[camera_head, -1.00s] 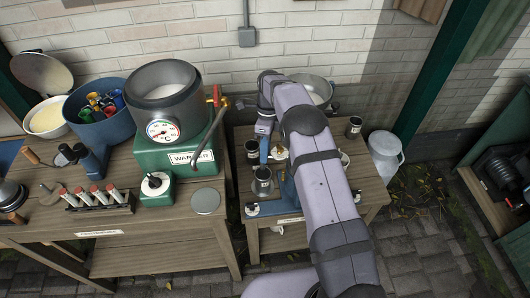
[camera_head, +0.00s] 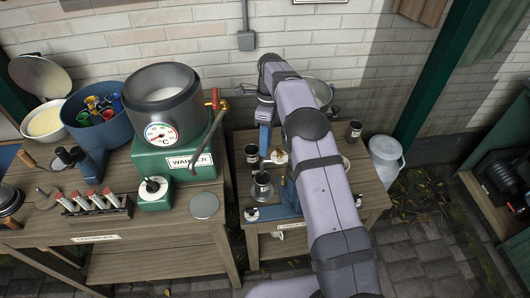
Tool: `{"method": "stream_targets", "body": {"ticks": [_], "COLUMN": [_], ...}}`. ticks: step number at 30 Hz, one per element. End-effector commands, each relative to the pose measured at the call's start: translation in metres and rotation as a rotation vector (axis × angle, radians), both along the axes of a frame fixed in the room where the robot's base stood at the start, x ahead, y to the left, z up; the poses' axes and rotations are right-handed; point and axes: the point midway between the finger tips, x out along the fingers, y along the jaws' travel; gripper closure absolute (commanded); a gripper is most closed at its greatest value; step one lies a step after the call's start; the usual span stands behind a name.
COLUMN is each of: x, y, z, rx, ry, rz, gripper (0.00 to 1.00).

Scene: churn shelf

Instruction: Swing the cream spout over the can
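A blue-based device (camera_head: 287,198) stands on the right-hand small table; my arm covers part of it. I cannot make out the cream spout clearly. A dark labelled can (camera_head: 251,153) stands at the table's left, and another (camera_head: 353,131) at its back right. A small round grey-topped piece (camera_head: 261,180) sits at the device's left front. My gripper (camera_head: 264,156) points down above and behind that piece, beside a small brass-coloured part (camera_head: 278,157). Its fingers are seen edge-on, so open or shut does not show.
A metal pot (camera_head: 320,90) is behind my arm. A grey milk can (camera_head: 385,158) stands right of the small table. The brick wall lies behind.

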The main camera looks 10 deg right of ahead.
Motion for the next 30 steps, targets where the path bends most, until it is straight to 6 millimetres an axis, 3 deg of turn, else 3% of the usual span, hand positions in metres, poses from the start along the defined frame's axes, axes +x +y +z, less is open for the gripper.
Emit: {"method": "stream_targets", "body": {"ticks": [9, 30], "x": [0.004, 0.000], "y": [-0.002, -0.004], "z": [0.018, 0.027], "rx": [0.000, 0.011], "ry": [0.001, -0.013], "rz": [-0.001, 0.069], "gripper": [0.66, 0.66]}}
